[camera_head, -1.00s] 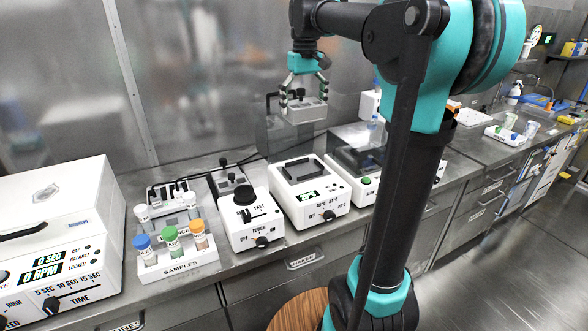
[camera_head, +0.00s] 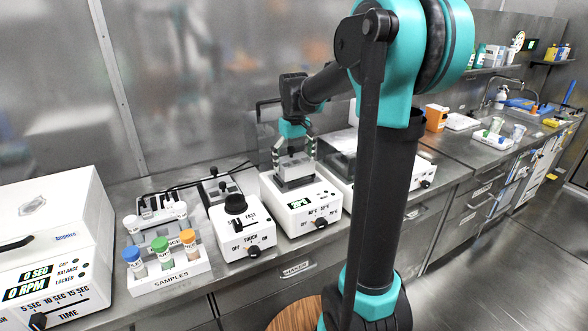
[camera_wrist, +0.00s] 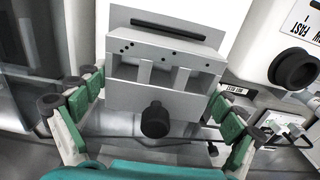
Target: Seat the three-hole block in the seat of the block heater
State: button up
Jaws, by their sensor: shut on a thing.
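The three-hole block (camera_head: 295,164) is grey with a black knob on top. My gripper (camera_head: 293,148) is shut on it, and the block hangs level over the white block heater (camera_head: 314,208). The heater's dark seat (camera_head: 290,183) shows just under the block; the head view does not clearly show a gap or contact. In the wrist view the block (camera_wrist: 163,60) lies between the two green-padded fingers, with its black knob (camera_wrist: 155,119) towards me. A dark strip of the seat (camera_wrist: 167,28) shows beyond the block's far edge. The underside is hidden.
A white shaker (camera_head: 240,228) with a black knob stands left of the heater. The samples rack (camera_head: 172,276) and a large centrifuge (camera_head: 50,250) are further left. Another white device (camera_head: 340,165) is close on the right, partly behind my arm. The steel wall is behind.

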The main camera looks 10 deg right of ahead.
aim_at(294, 159)
jog(key=shift+f, duration=1.1)
jog(key=shift+f, duration=0.1)
jog(key=o, duration=1.5)
jog(key=shift+o, duration=0.2)
notch_tip(294, 159, up, 12)
jog(key=shift+r, duration=0.15)
